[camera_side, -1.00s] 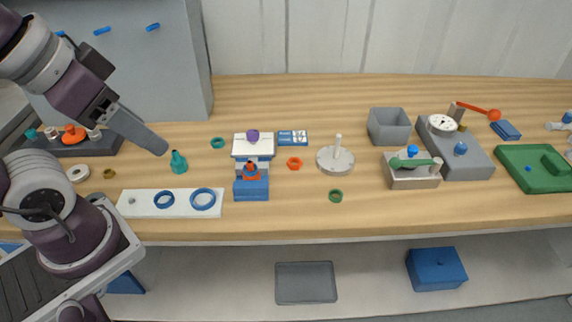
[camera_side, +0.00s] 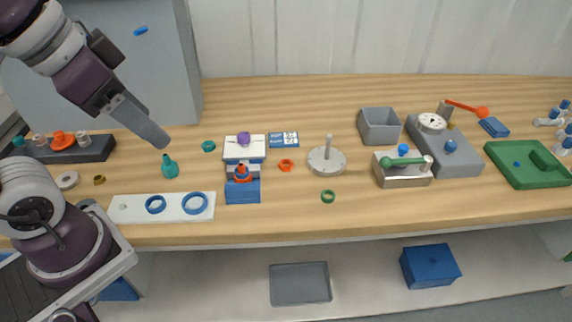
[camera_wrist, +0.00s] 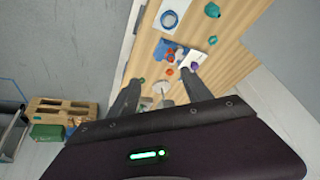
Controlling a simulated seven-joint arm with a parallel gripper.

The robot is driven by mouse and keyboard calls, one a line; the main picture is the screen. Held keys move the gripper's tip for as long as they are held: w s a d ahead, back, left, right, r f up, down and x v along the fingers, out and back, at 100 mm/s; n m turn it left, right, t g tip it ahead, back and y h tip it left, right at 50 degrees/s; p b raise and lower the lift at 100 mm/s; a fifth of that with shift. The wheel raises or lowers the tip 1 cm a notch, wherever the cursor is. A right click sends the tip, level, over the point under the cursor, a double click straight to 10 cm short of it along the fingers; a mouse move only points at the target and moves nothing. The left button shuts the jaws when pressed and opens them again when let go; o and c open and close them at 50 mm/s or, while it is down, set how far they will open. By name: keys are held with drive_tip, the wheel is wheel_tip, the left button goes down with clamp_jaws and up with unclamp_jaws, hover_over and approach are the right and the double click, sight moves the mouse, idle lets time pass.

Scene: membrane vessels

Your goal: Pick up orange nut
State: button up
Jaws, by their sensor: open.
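The orange nut (camera_side: 286,165) is a small ring lying flat on the wooden table, between the blue block stack and the grey disc with a post. In the wrist view it looks like a small orange spot (camera_wrist: 169,72) between the fingers. My gripper (camera_side: 162,143) is raised at the left, above and behind the teal bottle, well away from the nut. The wrist view shows its two fingers (camera_wrist: 160,78) spread apart with nothing held between them.
Near the nut stand a blue stack (camera_side: 242,190) with an orange part on it, a white box (camera_side: 244,149), the grey disc (camera_side: 326,160) and a green ring (camera_side: 328,196). A teal bottle (camera_side: 169,168) stands below my gripper.

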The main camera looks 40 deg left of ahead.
drive_tip(key=w+f+m+g, duration=0.1)
drive_tip(key=w+f+m, duration=0.1)
drive_tip(key=w+m, duration=0.35)
drive_tip(key=w+f+m+g, duration=0.1)
drive_tip(key=w+f+m, duration=0.1)
drive_tip(key=w, duration=0.7)
drive_tip(key=w+f+m+g, duration=0.1)
drive_tip(key=w+f+m, duration=0.25)
drive_tip(key=w, duration=0.35)
drive_tip(key=w+f+m, duration=0.2)
drive_tip(key=f, duration=0.4)
drive_tip(key=w+f+m+g, duration=0.1)
drive_tip(key=w+f+m, duration=0.2)
drive_tip(key=f, duration=0.4)
drive_tip(key=w+f+m+g, duration=0.1)
drive_tip(key=w+f+m, duration=0.2)
drive_tip(key=f, duration=0.3)
drive_tip(key=shift+d+f, duration=0.2)
drive_tip(key=shift+w+f, duration=0.1)
drive_tip(key=shift+f, duration=0.3)
clamp_jaws()
